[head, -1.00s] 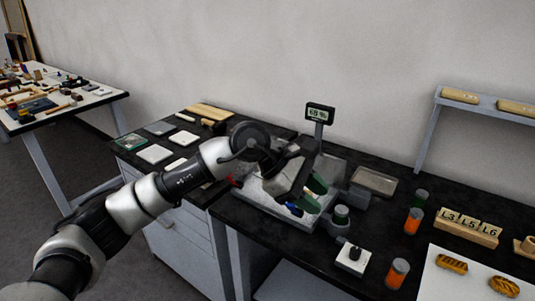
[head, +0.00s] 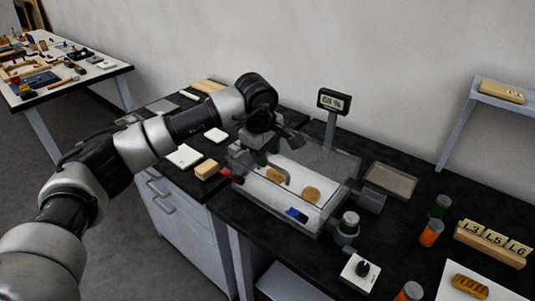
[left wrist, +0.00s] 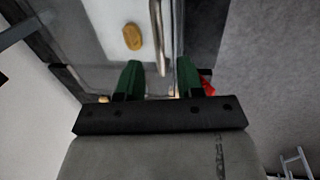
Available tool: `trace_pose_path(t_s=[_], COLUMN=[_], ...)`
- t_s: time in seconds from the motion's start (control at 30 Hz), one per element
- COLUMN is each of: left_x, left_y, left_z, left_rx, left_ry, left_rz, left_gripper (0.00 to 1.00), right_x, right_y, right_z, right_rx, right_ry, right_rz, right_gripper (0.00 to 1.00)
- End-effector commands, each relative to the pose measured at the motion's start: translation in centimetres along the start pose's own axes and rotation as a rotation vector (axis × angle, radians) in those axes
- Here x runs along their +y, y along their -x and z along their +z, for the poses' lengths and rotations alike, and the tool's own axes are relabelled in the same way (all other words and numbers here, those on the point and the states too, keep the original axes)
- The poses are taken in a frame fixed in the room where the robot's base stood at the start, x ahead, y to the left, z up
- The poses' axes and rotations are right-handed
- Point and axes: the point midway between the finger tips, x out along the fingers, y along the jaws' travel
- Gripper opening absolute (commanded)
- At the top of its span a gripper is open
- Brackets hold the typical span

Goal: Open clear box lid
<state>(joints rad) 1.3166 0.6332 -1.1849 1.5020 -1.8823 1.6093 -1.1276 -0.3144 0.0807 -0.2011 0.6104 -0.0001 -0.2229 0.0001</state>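The clear box (head: 325,165) stands on the dark bench, its transparent lid appearing closed. My left gripper (head: 262,157) is over the box's left end, pointing down. In the left wrist view the gripper (left wrist: 160,80) is open, with green fingertips apart. A metal bar handle (left wrist: 158,35) lies in line with the gap between them; I cannot tell whether they touch it. One gilt piece (left wrist: 132,37) shows beside it. My right gripper is not in view.
A display on a post (head: 333,101) stands behind the box. A grey tray (head: 390,181) is to its right. A white knob box (head: 360,271) and orange jars (head: 431,233) stand in front and right. A tan block (head: 206,170) lies left of the box.

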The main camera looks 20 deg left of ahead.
Motion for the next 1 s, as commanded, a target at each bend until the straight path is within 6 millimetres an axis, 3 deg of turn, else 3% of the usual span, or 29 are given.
trace_pose_path(t_s=[0.17, 0.47, 0.5, 0.73, 1.0], left_x=[0.0, 0.0, 0.0, 0.0, 0.1], left_y=[-1.6, -2.0, -2.0, -1.9, -1.9], left_z=[0.0, 0.1, 0.1, 0.1, 0.1], left_rx=[-0.002, -0.002, -0.002, -0.002, -0.002], left_ry=[0.0, -0.001, -0.001, -0.001, -0.001], left_rz=[0.0, 0.002, 0.002, 0.002, 0.002], left_gripper=[0.37, 0.37, 0.35, 0.0, 0.0], right_x=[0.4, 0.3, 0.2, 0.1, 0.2], right_y=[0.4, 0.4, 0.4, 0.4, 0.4], right_z=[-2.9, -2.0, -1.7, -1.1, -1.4], right_rx=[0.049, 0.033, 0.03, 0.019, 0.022], right_ry=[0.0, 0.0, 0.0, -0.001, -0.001], right_rz=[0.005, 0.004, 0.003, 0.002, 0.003], right_gripper=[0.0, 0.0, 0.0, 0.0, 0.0])
